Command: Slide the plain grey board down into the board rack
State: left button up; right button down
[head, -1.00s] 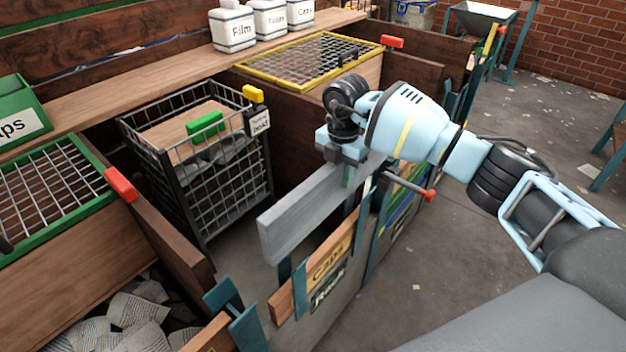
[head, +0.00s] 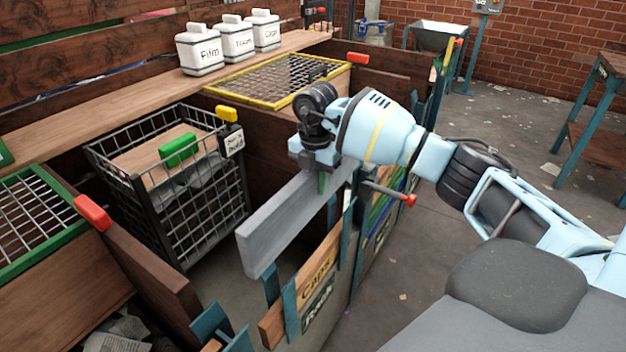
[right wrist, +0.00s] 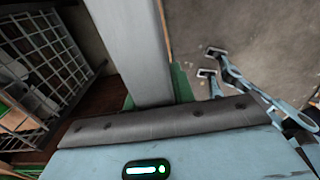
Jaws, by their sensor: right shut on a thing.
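My right gripper (head: 322,178) is shut on the plain grey board (head: 285,222), holding it near its far end. The board is long, on edge, and reaches toward the lower left over the front of the bay. It also shows in the right wrist view (right wrist: 138,50), running away from the fingers. The board rack (head: 289,308) has teal uprights and holds wooden boards labelled "Caps" and "Rack". The grey board's near end appears above a teal upright. I cannot tell whether its lower edge is within the slots. My left gripper is not in the head view.
A red-tipped lever (head: 390,193) sticks out near my right gripper. A yellow-framed grid (head: 280,82) lies behind. A pale blue pronged part (right wrist: 225,75) is unclear.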

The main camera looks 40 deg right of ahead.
jog(key=shift+f, duration=0.3)
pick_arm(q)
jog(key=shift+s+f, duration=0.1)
pick_arm(e)
jog(key=shift+r, duration=0.2)
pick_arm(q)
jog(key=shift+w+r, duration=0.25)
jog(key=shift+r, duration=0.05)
pick_arm(e)
jog(key=shift+a, duration=0.1)
pick_arm(q)
jog(key=shift+p, duration=0.3)
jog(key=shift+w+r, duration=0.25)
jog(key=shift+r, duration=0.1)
pick_arm(e)
jog(key=shift+f, duration=0.1)
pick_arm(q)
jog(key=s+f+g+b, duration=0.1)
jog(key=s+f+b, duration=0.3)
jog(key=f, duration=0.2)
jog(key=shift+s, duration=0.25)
pick_arm(e)
notch_tip(320, 180, down, 18)
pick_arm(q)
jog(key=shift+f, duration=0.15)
pick_arm(e)
jog(key=shift+f, duration=0.3)
